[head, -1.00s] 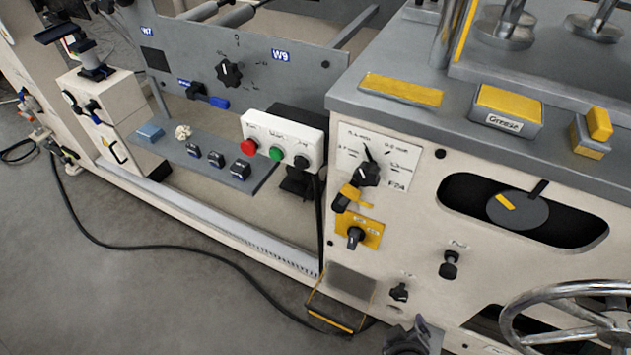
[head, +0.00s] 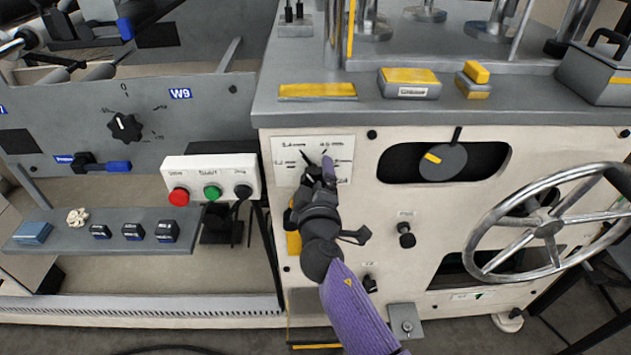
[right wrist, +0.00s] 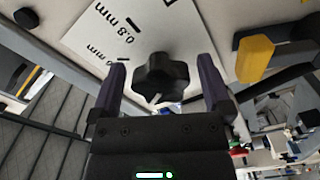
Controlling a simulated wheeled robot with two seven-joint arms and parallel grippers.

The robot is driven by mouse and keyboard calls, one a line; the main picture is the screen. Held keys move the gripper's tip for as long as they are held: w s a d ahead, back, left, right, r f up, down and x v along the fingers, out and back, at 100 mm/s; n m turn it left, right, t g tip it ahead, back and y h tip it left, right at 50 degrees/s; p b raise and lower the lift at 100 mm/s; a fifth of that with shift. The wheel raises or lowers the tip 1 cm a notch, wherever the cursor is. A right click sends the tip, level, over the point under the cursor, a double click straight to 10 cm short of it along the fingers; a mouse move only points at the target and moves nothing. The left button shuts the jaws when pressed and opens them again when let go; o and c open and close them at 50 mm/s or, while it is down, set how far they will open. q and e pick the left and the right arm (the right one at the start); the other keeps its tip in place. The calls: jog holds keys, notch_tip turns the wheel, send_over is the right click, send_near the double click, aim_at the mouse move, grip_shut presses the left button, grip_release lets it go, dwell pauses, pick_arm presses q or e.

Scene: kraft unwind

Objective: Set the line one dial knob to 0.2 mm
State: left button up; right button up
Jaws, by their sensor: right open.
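The dial knob (right wrist: 160,77) is black and lobed, in front of a white scale plate (right wrist: 125,35) on which "0.8 mm" can be read in the right wrist view. My right gripper (right wrist: 161,62) is open, with one purple-lined finger on each side of the knob; contact cannot be made out. In the head view the right gripper (head: 316,172) is in front of the plate (head: 289,152) and hides most of the knob. The knob's exact setting is not readable. My left gripper is out of view.
A yellow part (right wrist: 255,58) sits close beside my right finger. A button box (head: 211,178) with red, green and black buttons is left of the dial. A chrome handwheel (head: 548,226) stands out at the right. A grey ledge (head: 440,112) overhangs above.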

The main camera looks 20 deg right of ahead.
jog(key=shift+w, duration=0.1)
jog(key=c, duration=1.2)
jog(key=shift+o, duration=0.2)
jog(key=shift+n, duration=1.4)
jog(key=n+p, duration=0.1)
jog(key=n, duration=0.4)
jog(key=shift+r+p, duration=0.2)
jog(key=shift+p, duration=0.2)
jog(key=n, duration=0.2)
jog(key=shift+n+p, duration=0.35)
jog(key=shift+n, duration=0.65)
